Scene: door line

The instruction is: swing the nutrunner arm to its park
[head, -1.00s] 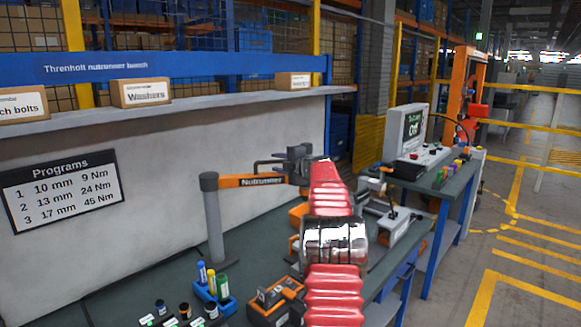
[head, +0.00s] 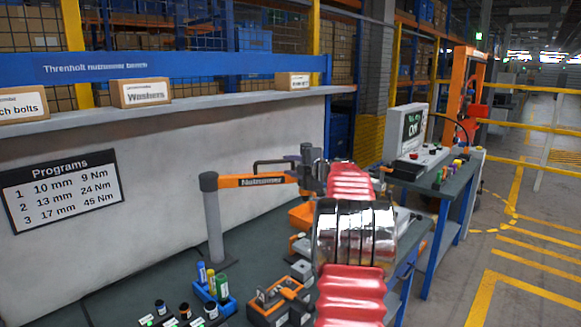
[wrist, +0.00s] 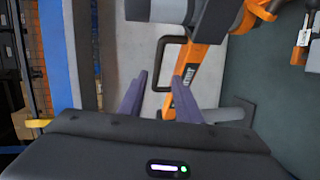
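The nutrunner arm is an orange beam (head: 250,181) marked "Nutrunner", reaching right from a grey post (head: 213,225) on the bench. A dark handle loop (head: 262,163) and a grey head sit at its free end, partly behind my red arm in the head view. In the wrist view, my gripper (wrist: 159,78) is open, with its two purple-grey fingers apart. The outer bar of the handle loop (wrist: 157,72) shows between them; I cannot tell whether they touch it. The orange beam (wrist: 187,90) runs behind the right finger. I cannot identify the park.
The bench (head: 160,275) holds a blue rack of coloured sockets (head: 215,287) and an orange-and-black tool (head: 275,300) in front. An orange bin (head: 301,215) stands behind my arm. A shelf with boxes (head: 145,93) runs above. A side bench with a screen (head: 410,130) is at right.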

